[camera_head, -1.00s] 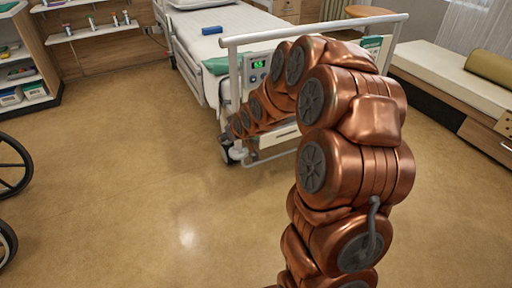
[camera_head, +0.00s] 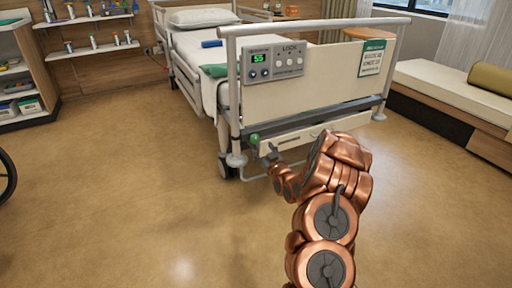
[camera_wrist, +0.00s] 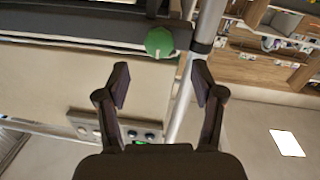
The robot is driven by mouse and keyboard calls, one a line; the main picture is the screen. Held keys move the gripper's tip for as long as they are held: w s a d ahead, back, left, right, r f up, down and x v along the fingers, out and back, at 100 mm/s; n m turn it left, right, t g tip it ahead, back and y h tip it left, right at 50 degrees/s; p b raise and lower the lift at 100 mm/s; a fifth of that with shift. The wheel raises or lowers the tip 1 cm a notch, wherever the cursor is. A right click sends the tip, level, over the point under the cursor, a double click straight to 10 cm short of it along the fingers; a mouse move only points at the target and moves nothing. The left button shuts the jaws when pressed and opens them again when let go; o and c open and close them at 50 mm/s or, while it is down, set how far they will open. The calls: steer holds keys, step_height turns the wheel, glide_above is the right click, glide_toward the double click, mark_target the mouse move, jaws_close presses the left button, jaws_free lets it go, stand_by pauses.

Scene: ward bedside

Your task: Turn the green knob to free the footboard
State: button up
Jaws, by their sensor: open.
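The green knob (camera_head: 255,139) sits low at the left end of the bed's footboard (camera_head: 310,92), by the left post. In the wrist view the green knob (camera_wrist: 159,42) is a faceted round cap beside a pale post, a little beyond my fingertips and roughly between them. My gripper (camera_wrist: 160,80) is open and empty, with its two dark fingers apart. In the head view my gripper (camera_head: 268,152) is small, just right of and below the knob. I see no contact between fingers and knob.
A bench (camera_head: 455,88) stands right, shelves (camera_head: 20,80) left.

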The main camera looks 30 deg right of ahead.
mark_target(256, 140)
steer(key=shift+w+d+b, duration=0.25)
steer(key=shift+w+b, duration=0.15)
steer(key=shift+w, duration=0.85)
steer(key=shift+w+d+b, duration=0.2)
steer(key=shift+w+b, duration=0.15)
steer(key=shift+w, duration=0.95)
steer(key=shift+w+d+b, duration=0.25)
steer(key=shift+w+b, duration=0.15)
steer(key=shift+w, duration=0.85)
steer(key=shift+c, duration=0.2)
steer(key=c, duration=1.1)
